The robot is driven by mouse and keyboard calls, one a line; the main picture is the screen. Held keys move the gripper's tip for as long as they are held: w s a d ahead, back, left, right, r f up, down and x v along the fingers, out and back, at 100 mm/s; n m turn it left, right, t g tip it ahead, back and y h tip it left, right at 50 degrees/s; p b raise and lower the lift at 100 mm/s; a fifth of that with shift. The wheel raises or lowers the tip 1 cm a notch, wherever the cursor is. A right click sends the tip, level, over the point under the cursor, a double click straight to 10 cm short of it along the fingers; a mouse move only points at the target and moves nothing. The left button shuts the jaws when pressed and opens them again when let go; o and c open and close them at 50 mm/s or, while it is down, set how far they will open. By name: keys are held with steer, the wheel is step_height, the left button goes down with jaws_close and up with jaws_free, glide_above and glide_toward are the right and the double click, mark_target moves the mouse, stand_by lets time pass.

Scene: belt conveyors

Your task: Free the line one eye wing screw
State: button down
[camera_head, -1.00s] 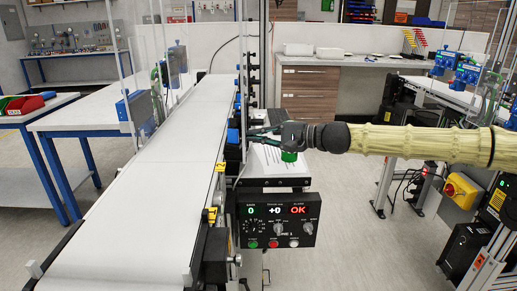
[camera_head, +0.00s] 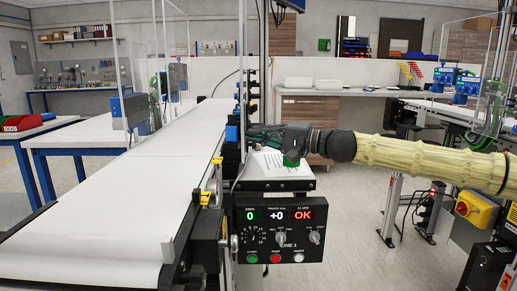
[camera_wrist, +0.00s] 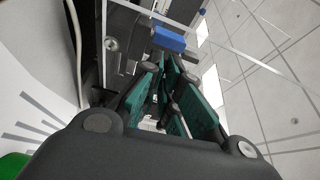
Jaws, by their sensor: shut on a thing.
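The line one belt conveyor (camera_head: 150,190) runs away from me at the left, with fittings along its right side rail. My gripper (camera_head: 249,135) reaches in from the right, its fingers at that rail beside a blue block (camera_head: 231,133). In the wrist view, the teal-padded fingers of my gripper (camera_wrist: 170,82) are closed in on something small and dark beside the rail. It is at the place of the eye wing screw, but the fingers hide most of it and its shape is not clear. The blue block (camera_wrist: 168,39) shows just beyond the fingertips.
A control panel (camera_head: 279,230) marked line 1, showing 0, +0 and OK, hangs below my gripper. A stand with a paper sheet (camera_head: 274,163) sits just under my wrist. Open floor lies right of the panel.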

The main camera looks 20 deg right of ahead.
steer(key=shift+f+n+y+b, duration=0.1)
steer(key=shift+n+y+b, duration=0.3)
steer(key=shift+b, duration=0.85)
steer(key=c, duration=1.6)
jaws_free()
steer(key=shift+c, duration=0.2)
steer(key=r+v, duration=0.1)
steer(key=v, duration=1.1)
steer(key=shift+f, duration=0.35)
